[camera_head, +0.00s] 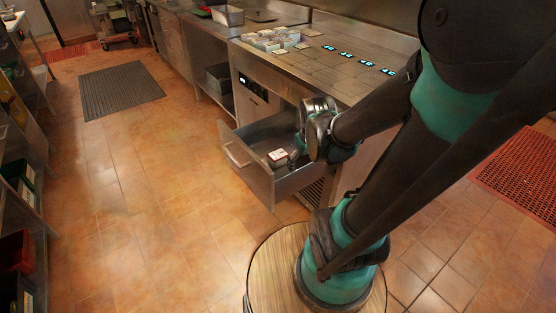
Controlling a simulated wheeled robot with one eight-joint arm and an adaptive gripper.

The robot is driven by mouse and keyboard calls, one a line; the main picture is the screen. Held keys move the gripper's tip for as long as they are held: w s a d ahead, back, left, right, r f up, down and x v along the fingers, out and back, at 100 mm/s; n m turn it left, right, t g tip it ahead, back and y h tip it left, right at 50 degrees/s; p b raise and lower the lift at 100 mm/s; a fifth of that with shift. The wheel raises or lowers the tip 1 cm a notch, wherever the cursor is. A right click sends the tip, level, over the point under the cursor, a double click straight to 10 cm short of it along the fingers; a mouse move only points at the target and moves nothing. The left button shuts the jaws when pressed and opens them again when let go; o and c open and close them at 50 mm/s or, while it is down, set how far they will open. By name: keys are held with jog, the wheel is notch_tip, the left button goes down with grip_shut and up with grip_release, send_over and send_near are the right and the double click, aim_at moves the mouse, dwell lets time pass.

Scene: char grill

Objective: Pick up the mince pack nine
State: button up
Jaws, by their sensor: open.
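A small pack with a white and red top (278,155) lies in the open steel drawer (236,156), near its front part. It may be the mince pack, but I cannot read any label or number. My gripper (297,158) is at the end of my arm, low over the drawer and just right of the pack. My wrist hides much of the gripper and part of the drawer's inside. Nothing shows held in it. I cannot tell whether a finger touches the pack.
The drawer sticks out below the steel counter (345,70). Several small packs (272,40) are grouped on the counter's far left end. Lit blue displays (366,63) line its top. A dark mat (120,88) lies on the tiled floor at left, with clear floor in front of it.

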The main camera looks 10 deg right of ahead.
jog(key=w+a+n, duration=0.1)
jog(key=w+n, duration=0.4)
jog(key=w, duration=0.4)
jog(key=n+g+h, duration=0.2)
jog(key=n+h, duration=0.2)
jog(key=n, duration=1.1)
send_over(278, 154)
jog(key=s+a, duration=0.2)
jog(key=a, duration=0.4)
notch_tip(278, 154, down, 11)
jog(key=x, duration=1.1)
jog(key=shift+s+a+f, duration=0.1)
jog(key=shift+a+f, duration=0.1)
jog(key=shift+f, duration=0.1)
jog(key=shift+x, duration=2.85)
jog(key=shift+s+d, duration=0.1)
jog(key=shift+d, duration=0.05)
jog(key=shift+r, duration=0.1)
jog(key=c, duration=1.5)
